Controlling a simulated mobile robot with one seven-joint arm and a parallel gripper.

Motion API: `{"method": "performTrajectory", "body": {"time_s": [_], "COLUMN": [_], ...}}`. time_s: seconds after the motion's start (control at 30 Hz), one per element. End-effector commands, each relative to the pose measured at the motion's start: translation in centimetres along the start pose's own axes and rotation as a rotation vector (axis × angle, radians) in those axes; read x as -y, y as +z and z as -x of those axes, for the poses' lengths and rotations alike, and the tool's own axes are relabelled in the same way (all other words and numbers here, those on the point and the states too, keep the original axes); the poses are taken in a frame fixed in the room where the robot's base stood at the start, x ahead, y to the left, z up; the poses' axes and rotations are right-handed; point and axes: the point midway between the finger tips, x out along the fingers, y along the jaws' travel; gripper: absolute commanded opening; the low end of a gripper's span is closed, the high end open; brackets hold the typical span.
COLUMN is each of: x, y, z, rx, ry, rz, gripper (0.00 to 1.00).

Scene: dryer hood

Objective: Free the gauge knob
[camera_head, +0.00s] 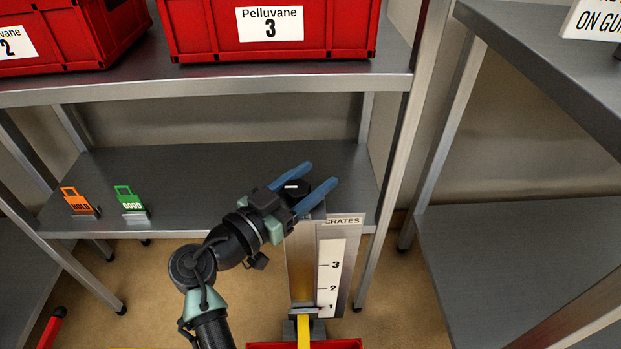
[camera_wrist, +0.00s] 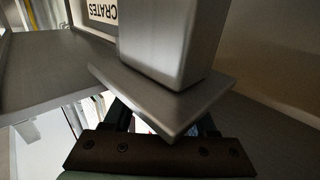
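The gauge (camera_head: 335,262) is an upright plate lettered CRATES with a scale of 1 to 3, beside a metal column (camera_head: 300,265). A bracket (camera_head: 305,311) crosses the column near the 1. A black round knob (camera_head: 325,187) shows at the column's top. My gripper (camera_head: 322,174) has its two blue fingers apart, reaching over the column top with the dark knob between them. I cannot tell whether they touch it. In the wrist view a grey block on a plate (camera_wrist: 160,95) hides the fingertips, and the CRATES sign (camera_wrist: 100,12) stands behind.
The shelf (camera_head: 215,170) behind holds an orange HOLD tag (camera_head: 77,199) and a green GOOD tag (camera_head: 129,199). Red crates, including Pelluvane 3 (camera_head: 270,48), sit above. A red bin edge (camera_head: 340,344) and yellow strip (camera_head: 304,332) lie below the column. Another shelf (camera_head: 525,240) stands right.

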Motion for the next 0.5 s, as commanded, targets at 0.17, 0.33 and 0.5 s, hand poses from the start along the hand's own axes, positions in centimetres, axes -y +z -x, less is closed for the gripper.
{"method": "performTrajectory", "body": {"time_s": [0.17, 0.33, 0.5], "x": [-0.01, -0.01, -0.01], "y": [0.01, 0.02, 0.08], "z": [0.03, 0.04, 0.04], "rx": [0.0, 0.0, 0.001], "ry": [0.0, 0.0, -0.01], "rz": [0.0, 0.0, 0.0], "gripper": [0.23, 0.0, 0.0]}}
